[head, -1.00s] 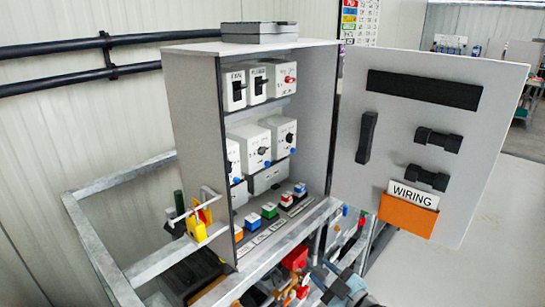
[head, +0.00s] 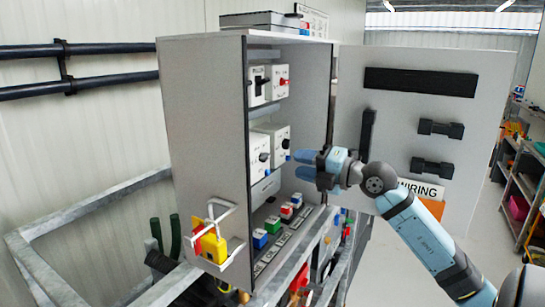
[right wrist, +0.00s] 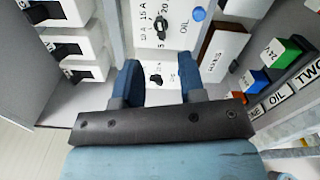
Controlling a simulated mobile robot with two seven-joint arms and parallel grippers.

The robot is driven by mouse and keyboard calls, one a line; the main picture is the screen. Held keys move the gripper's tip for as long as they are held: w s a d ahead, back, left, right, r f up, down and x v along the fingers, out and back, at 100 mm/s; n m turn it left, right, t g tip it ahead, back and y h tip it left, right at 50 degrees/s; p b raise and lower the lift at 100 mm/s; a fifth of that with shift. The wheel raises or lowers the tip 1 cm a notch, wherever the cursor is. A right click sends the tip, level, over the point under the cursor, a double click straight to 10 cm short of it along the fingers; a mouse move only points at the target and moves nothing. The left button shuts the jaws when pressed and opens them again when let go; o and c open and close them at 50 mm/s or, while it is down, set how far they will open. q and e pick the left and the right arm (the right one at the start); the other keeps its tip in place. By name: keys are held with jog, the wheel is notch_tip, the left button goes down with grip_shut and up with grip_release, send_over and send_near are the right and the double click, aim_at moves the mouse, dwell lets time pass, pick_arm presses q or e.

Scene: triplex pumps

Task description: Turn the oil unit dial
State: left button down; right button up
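The oil unit (right wrist: 172,22) is a white box marked OIL at the top of the right wrist view. Its dial (right wrist: 162,30) is a dark knob with printed numbers around it and a blue button beside it. In the head view white dial units stand on the cabinet's middle shelf; their labels are too small to read. My right gripper (head: 299,165) is at the cabinet's open front, beside these units. Its fingers (right wrist: 158,85) are apart and empty in the right wrist view, short of the oil dial. Another dial (right wrist: 155,78) shows between them. My left gripper is out of view.
The grey cabinet (head: 205,130) has its door (head: 390,95) swung open to the right. Switch units (head: 268,84) fill the upper shelf. Coloured buttons (head: 272,225) line the lower shelf.

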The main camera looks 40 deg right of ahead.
aim_at(269, 157)
jog(key=p+x, duration=0.1)
jog(key=x, duration=0.7)
jog(key=shift+w+a+f, duration=0.1)
jog(key=shift+w, duration=0.05)
jog(key=shift+c, duration=0.2)
grip_shut()
